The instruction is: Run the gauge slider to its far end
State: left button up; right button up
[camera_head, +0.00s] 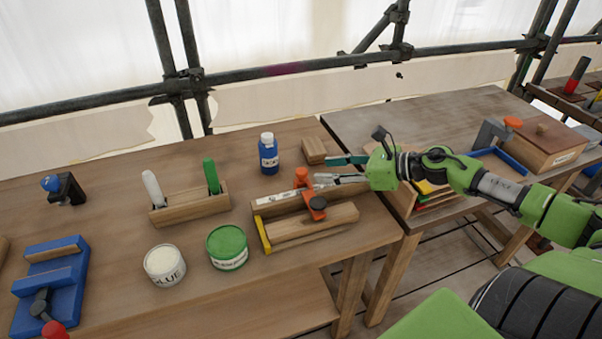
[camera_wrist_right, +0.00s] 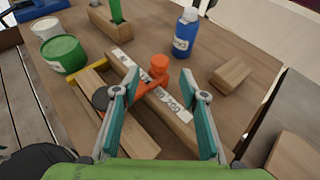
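The gauge (camera_head: 285,204) is a wooden rail with a white printed scale strip. A second wooden block (camera_head: 320,225) lies along its front side, and a yellow strip (camera_head: 262,236) stands at the left end. The orange slider has an upright knob (camera_head: 302,176) on the rail and an arm reaching over the block to a dark round part. In the right wrist view the orange knob (camera_wrist_right: 159,66) stands ahead, between the fingers in the picture. My right gripper (camera_head: 322,169) is open and empty, just right of the knob. No contact is clear. My left gripper is not in view.
A blue bottle (camera_head: 268,155) and small wood block (camera_head: 314,150) stand behind the gauge. A green tin (camera_head: 227,247), a glue tin (camera_head: 164,265) and a wooden holder (camera_head: 190,208) stand left. A second table (camera_head: 450,120) with boxes is at right.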

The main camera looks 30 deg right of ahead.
aim_at(303, 171)
jog(key=shift+x, duration=1.15)
jog(key=shift+w+a+b, duration=0.15)
jog(key=shift+w+b, duration=0.15)
jog(key=shift+x, duration=0.75)
jog(key=shift+w+a+f, duration=0.25)
jog(key=shift+w+a, duration=0.05)
jog(key=shift+w, duration=0.3)
jog(key=shift+w+a+f+p, duration=0.1)
jog(key=shift+w+a+p, duration=0.1)
jog(key=shift+w+p, duration=0.15)
jog(key=shift+x, duration=1)
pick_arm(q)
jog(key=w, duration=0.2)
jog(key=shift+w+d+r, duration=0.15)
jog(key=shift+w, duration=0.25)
pick_arm(e)
jog(key=shift+f, duration=0.2)
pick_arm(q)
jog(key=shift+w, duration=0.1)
